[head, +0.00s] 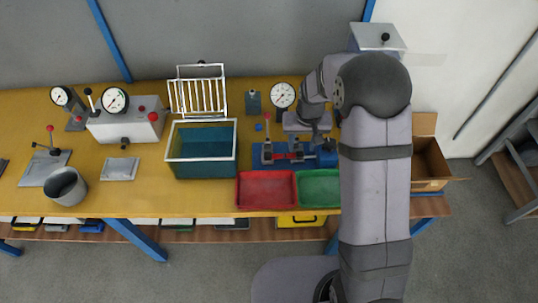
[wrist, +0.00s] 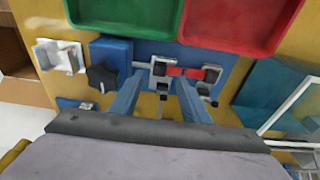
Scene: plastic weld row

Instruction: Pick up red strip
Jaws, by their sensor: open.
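The red strip (wrist: 187,72) lies across a blue fixture between two metal clamps in the wrist view, and the clamps partly cover it. In the head view the strip (head: 281,157) is small, and my arm stands over the right end of the fixture. My gripper (wrist: 158,88) is open and empty, its two blue-grey fingers pointing at the fixture. The right fingertip is close to the strip's near edge in the picture; I cannot tell the height gap. In the head view my gripper (head: 318,138) hangs over the fixture's right part.
The blue fixture (head: 262,164) carries toggle clamps and a black knob (wrist: 101,78). A red tray (head: 266,189) and a green tray (head: 318,188) stand in front. A blue tank (head: 202,174) stands left of the fixture, and a pressure gauge (head: 283,95) behind it.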

